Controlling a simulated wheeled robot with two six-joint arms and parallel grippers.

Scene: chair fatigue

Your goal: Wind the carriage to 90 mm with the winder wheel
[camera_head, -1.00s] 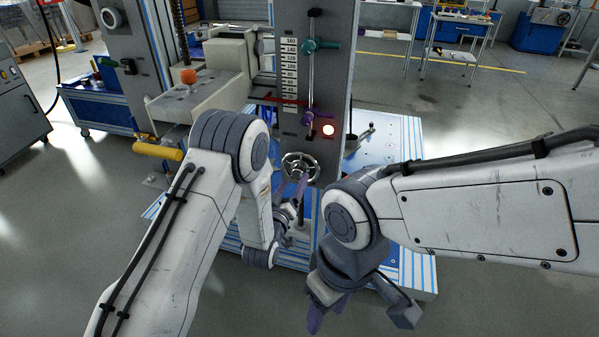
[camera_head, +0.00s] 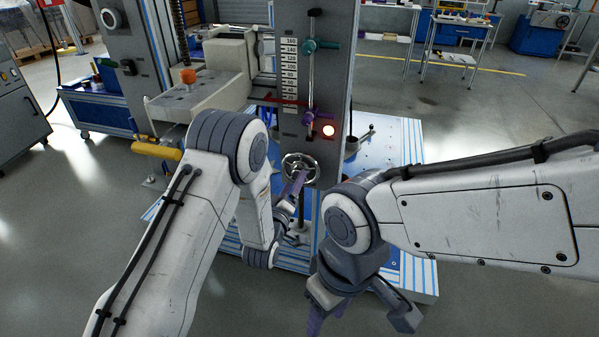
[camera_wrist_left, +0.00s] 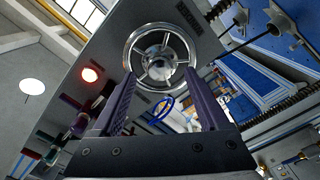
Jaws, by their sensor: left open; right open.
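The winder wheel (camera_head: 300,168), a spoked metal handwheel, is on the lower front of the grey column (camera_head: 335,90). My left gripper (camera_head: 299,183) is at the wheel's lower side, its purple finger overlapping the rim. In the left wrist view its open jaws (camera_wrist_left: 158,84) point at the wheel (camera_wrist_left: 140,67), one finger at each side of the lower rim; contact is unclear. The white scale (camera_head: 290,75) has a red pointer (camera_head: 275,99) across its lower half; the exact reading is too small to tell. My right gripper (camera_head: 360,315) is open and empty, low in front.
A machine arm with an orange knob (camera_head: 188,76) and a yellow handle (camera_head: 155,150) stands at left.

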